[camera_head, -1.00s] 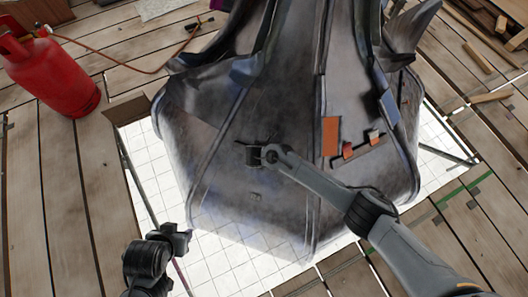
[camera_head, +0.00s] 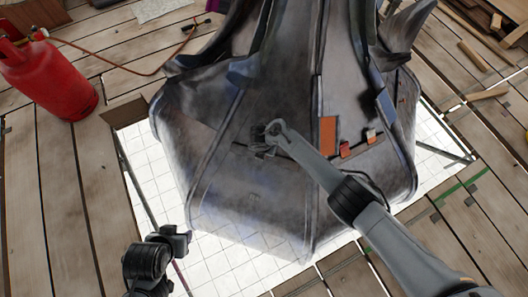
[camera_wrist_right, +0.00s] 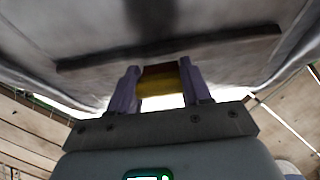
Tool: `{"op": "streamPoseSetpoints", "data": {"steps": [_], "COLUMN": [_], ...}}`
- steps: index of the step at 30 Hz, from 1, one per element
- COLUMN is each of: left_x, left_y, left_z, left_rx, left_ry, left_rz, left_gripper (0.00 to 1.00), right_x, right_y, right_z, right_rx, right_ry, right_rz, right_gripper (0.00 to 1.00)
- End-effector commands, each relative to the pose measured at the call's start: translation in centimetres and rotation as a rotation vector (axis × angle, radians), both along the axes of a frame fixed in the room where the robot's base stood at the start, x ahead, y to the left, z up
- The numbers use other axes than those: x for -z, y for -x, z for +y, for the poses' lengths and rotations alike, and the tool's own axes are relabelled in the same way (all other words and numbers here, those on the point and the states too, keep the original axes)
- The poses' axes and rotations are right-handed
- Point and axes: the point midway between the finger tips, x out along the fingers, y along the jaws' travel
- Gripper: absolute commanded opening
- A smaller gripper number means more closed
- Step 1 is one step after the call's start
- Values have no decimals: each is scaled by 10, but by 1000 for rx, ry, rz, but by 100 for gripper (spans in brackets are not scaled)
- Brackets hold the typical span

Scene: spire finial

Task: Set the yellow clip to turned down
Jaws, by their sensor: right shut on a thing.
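The yellow clip (camera_wrist_right: 160,84) shows in the right wrist view between the two fingers of my right gripper (camera_wrist_right: 157,87), which is shut on it. Its upper part looks dark red-brown, and the fingers cover its sides. In the head view my right gripper (camera_head: 262,146) is against the front face of the grey spire finial (camera_head: 245,190), and the yellow clip is hidden there. I cannot tell how far the clip is turned. My left gripper (camera_head: 182,239) hangs at the lower left, apart from the finial; its finger gap is not clear.
An orange plate (camera_head: 328,136) and two small orange-red pieces (camera_head: 346,150) (camera_head: 371,136) are on the finial face right of my right gripper. A red gas cylinder (camera_head: 48,80) stands at the left. White tiled flooring (camera_head: 215,270) lies below.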

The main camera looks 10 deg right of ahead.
Motion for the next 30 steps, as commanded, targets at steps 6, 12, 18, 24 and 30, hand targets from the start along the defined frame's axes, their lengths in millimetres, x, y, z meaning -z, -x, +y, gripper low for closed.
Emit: {"op": "streamPoseSetpoints", "data": {"steps": [6, 12, 18, 24, 30], "left_x": [0, 0, -8, -31, -57], "left_y": [0, 0, 0, 0, 0], "left_z": [1, 1, 0, -2, -2], "left_rx": [3, 2, -1, -6, -6], "left_ry": [-4, -4, 2, 9, 10], "left_rz": [0, 0, 0, 0, -1], "left_gripper": [43, 43, 43, 43, 43], "right_x": [0, 0, -10, -38, -71], "right_y": [0, 0, 0, 4, 9], "right_z": [0, 0, 0, 1, 5], "right_rx": [0, 0, 0, 0, -1], "right_ry": [0, 0, 0, 1, 0], "right_rz": [-1, -1, -2, -3, -2], "right_gripper": [73, 73, 73, 73, 73]}}
